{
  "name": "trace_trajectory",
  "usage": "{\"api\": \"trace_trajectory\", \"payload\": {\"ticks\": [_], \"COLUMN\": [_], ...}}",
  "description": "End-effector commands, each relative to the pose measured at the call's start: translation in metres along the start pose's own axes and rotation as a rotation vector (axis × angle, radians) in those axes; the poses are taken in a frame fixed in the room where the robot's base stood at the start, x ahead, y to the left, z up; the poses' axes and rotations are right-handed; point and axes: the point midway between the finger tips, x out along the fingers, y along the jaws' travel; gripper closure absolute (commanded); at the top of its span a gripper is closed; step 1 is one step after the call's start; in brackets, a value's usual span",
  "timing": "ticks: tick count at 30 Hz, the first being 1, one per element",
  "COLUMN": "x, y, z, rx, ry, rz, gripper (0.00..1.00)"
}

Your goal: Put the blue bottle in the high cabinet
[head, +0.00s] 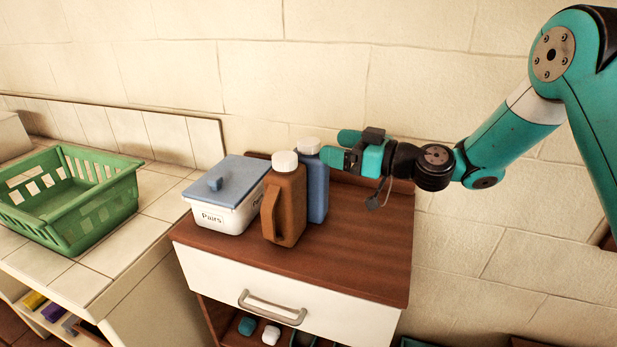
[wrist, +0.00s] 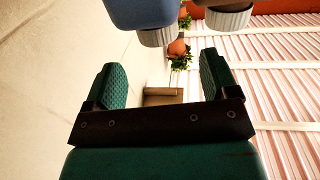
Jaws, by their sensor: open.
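The blue bottle (head: 317,190) with a white cap stands upright on the brown top of a low cabinet, near the wall. A brown jug (head: 288,210) with a handle and white cap stands in front of it and hides part of its left side. My gripper (head: 341,149) is open at the height of the blue bottle's cap, just to its right. In the wrist view the blue bottle (wrist: 138,10) is at the top edge, beyond my open, empty fingers (wrist: 160,72). No high cabinet can be made out.
A white box with a blue lid (head: 222,195) stands left of the jug. The low cabinet's top (head: 365,255) is clear at the right and front. A green basket (head: 70,205) sits on the tiled counter (head: 145,205). The cabinet's drawer (head: 285,305) is shut.

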Motion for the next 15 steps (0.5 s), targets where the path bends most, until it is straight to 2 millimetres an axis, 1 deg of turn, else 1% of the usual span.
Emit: {"api": "trace_trajectory", "payload": {"ticks": [4,9,12,15], "x": [0.015,0.041,0.050,0.053], "y": [0.000,0.000,0.001,0.001], "z": [0.000,0.004,0.006,0.007], "rx": [0.001,-0.001,-0.001,0.000], "ry": [0.000,0.000,0.000,0.001], "rz": [-0.002,-0.002,0.000,0.001], "gripper": [0.20,0.20,0.20,0.20]}}
